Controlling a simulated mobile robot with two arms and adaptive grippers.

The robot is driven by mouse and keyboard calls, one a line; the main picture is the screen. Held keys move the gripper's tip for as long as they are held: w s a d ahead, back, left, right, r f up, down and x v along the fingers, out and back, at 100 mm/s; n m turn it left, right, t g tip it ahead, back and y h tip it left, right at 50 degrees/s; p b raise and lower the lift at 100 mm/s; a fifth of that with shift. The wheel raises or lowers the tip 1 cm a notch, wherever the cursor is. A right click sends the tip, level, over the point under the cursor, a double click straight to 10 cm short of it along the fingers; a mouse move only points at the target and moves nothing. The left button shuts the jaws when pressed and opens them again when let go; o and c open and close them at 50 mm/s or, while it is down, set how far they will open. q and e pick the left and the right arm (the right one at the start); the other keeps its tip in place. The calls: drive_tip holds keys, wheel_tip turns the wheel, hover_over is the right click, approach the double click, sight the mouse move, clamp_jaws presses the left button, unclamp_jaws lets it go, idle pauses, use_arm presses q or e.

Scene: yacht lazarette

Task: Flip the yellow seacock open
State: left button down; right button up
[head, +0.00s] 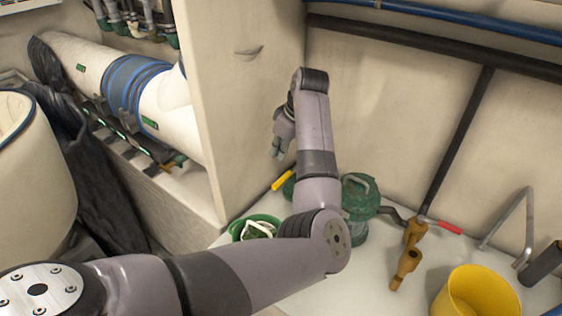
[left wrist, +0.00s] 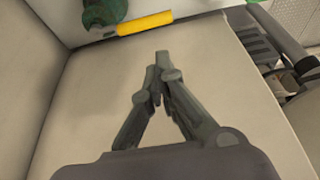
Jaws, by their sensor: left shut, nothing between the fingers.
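The yellow seacock handle (head: 283,180) shows in the head view as a short yellow bar beside my left forearm, next to a green body partly hidden by the arm. In the left wrist view the yellow handle (left wrist: 145,22) lies crosswise near the top edge, just beyond the fingertips, with the green body (left wrist: 103,12) at its left. My left gripper (head: 278,153) hangs down above the handle in the head view. In the left wrist view the left gripper (left wrist: 160,58) is shut and empty, and appears apart from the handle. My right gripper is not in view.
A green canister (head: 360,205) stands right of my arm. A green bucket (head: 254,228) is in front. A red lever (head: 450,228), brass fittings (head: 406,262) and a yellow bucket (head: 475,296) are at the right. A pale wall panel (head: 247,110) rises at the left.

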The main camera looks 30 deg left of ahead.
sight(286, 179)
use_arm(q)
drive_tip(key=x, duration=0.8)
drive_tip(key=shift+w+f+p, duration=0.3)
drive_tip(key=shift+w+f, duration=0.1)
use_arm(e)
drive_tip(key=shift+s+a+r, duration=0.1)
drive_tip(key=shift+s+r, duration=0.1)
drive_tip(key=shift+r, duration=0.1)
use_arm(q)
drive_tip(key=shift+a, duration=0.1)
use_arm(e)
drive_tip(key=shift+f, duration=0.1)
